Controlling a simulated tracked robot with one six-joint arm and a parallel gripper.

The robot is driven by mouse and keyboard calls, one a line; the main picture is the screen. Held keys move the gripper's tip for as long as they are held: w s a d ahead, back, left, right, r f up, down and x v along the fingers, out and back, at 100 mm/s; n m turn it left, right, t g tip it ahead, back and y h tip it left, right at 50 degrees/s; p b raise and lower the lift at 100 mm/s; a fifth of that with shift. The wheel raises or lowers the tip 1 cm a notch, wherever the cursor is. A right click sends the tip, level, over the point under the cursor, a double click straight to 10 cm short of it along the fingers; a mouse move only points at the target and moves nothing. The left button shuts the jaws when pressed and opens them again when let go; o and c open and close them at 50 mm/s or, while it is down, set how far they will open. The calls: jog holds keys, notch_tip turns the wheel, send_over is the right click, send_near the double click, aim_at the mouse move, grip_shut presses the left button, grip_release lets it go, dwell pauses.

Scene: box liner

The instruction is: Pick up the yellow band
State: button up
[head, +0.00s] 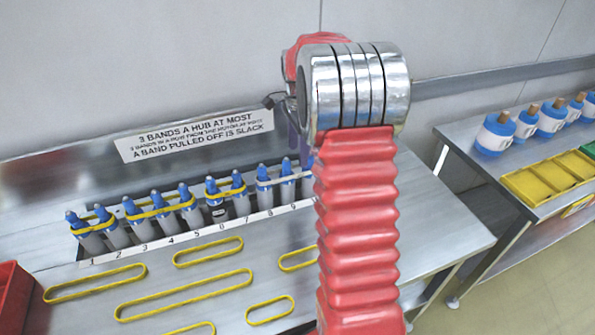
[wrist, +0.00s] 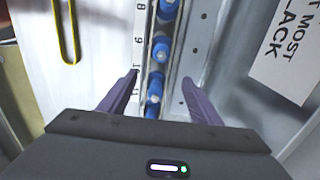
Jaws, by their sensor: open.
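Several yellow bands lie flat on the steel bench in the head view, including a long one (head: 183,287), one at the left (head: 95,283), one behind (head: 208,250) and a small one (head: 270,310). Other yellow bands are stretched around blue-topped posts (head: 160,207) in the numbered row. In the wrist view a yellow band (wrist: 67,60) lies at the upper left, outside the fingers. My gripper (wrist: 160,76) is open, with blue-topped posts (wrist: 154,90) between its purple fingers near numbers 10 and 11. No band shows between them.
A sign (head: 195,135) leans behind the posts; it also shows at the right in the wrist view (wrist: 286,45). A red bin (head: 12,295) is at the left edge. A second bench at right holds blue-and-white containers (head: 495,135) and yellow trays (head: 530,187).

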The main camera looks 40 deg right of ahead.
aim_at(296, 165)
jog(key=shift+f, duration=0.25)
notch_tip(296, 165, down, 5)
jog(key=shift+s+f, duration=0.1)
dwell(0.5)
jog(key=shift+c, duration=0.5)
jog(key=c, duration=1)
